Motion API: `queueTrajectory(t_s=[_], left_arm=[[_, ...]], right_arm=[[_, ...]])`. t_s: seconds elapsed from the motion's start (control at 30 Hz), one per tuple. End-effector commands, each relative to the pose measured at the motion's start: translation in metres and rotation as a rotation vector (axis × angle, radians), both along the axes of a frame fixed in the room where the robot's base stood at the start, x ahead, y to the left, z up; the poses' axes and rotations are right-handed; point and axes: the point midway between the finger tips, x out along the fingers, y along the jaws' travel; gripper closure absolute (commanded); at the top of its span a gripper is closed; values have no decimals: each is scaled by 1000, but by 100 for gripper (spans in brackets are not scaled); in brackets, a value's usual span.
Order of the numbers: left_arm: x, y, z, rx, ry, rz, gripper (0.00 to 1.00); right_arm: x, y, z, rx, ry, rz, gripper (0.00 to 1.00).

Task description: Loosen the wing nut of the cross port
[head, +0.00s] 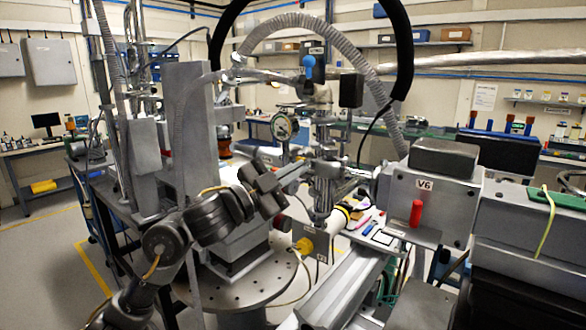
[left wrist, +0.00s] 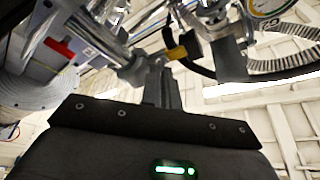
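The chrome cross port (head: 323,170) stands in the middle of the head view, part of a vertical stack of flanges and clamps. My left gripper (head: 303,168) reaches it from the left. Its fingers look close together, with the tips at or very near the port's left side. In the left wrist view, my fingers (left wrist: 163,75) stand side by side and end just below a chrome clamped fitting (left wrist: 132,62). I cannot make out the wing nut, nor whether anything thin is between the fingertips. My right gripper is not in view.
A round dial gauge (head: 284,127) stands just above and left of the port. A ribbed hose (head: 345,50) arches overhead. A grey box marked V6 (head: 424,190) with a red handle (head: 416,213) stands to the right. A round metal plate (head: 240,291) lies below.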

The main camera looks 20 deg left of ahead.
Motion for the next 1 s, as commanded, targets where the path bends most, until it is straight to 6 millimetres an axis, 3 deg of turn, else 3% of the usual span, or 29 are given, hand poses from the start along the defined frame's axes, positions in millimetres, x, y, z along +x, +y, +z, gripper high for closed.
queueTrajectory(t_s=[0.5, 1.0], left_arm=[[-1, -4, 1, -437, 169, -1, 100], [-2, -5, 0, -648, 249, 0, 100]], right_arm=[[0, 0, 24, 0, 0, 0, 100], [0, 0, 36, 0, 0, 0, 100]])
